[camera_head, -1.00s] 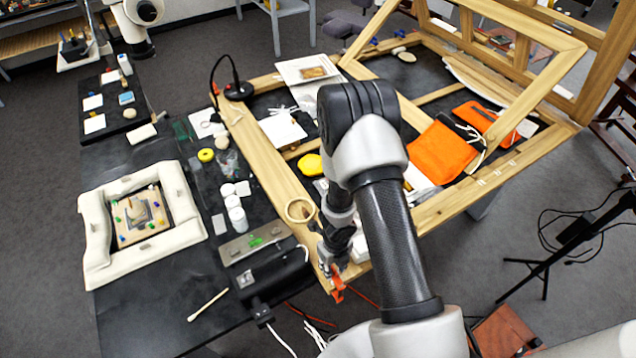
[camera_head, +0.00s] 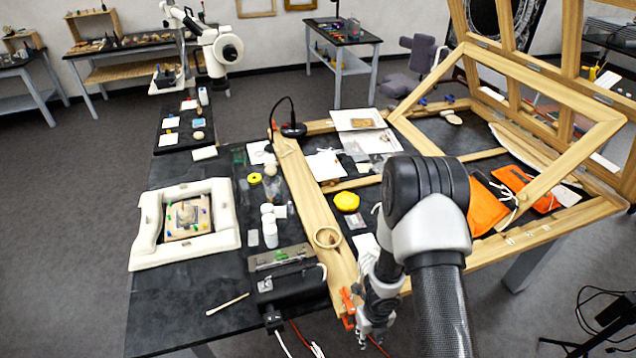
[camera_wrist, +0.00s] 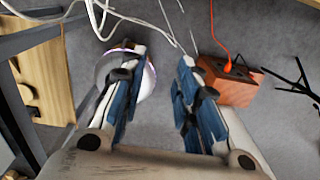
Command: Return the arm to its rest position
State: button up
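My arm reaches in from the bottom right of the head view, its wrist bent down. My gripper (camera_head: 372,335) hangs at the front edge of the table, just right of an orange clamp (camera_head: 347,306). In the wrist view my gripper (camera_wrist: 158,85) has its two blue-padded fingers apart. Nothing is between them but grey floor farther below. The fingertips are small in the head view.
The black table (camera_head: 180,300) carries a wooden frame (camera_head: 318,225), a white padded frame (camera_head: 146,222) and small tools. An orange pouch (camera_head: 484,209) lies at right. The wrist view shows a reddish box (camera_wrist: 228,82), cables and a table leg.

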jog(key=w+d+r+m+t+h+b, duration=0.1)
jog(key=w+d+r+m+t+b, duration=0.15)
jog(key=w+r+m, duration=0.45)
jog(key=d+r+m+t+h+b, duration=0.1)
jog(key=d+r+m+h+b, duration=0.35)
jog(key=r+m, duration=0.75)
jog(key=s+r+m+y+b, duration=0.2)
jog(key=s+r+m+b, duration=0.4)
jog(key=s+m+b, duration=0.4)
jog(key=s+a+m+y+b, duration=0.2)
jog(key=s+a+m, duration=0.1)
jog(key=s+m, duration=0.2)
jog(key=s+a+f+m+y+b, duration=0.1)
jog(key=s+a+m, duration=0.3)
jog(key=s, duration=0.3)
jog(key=shift+s+a+m+t+y+b, duration=0.2)
jog(key=shift+m+t+y+b, duration=0.2)
jog(key=shift+m, duration=0.2)
jog(key=shift+w, duration=0.1)
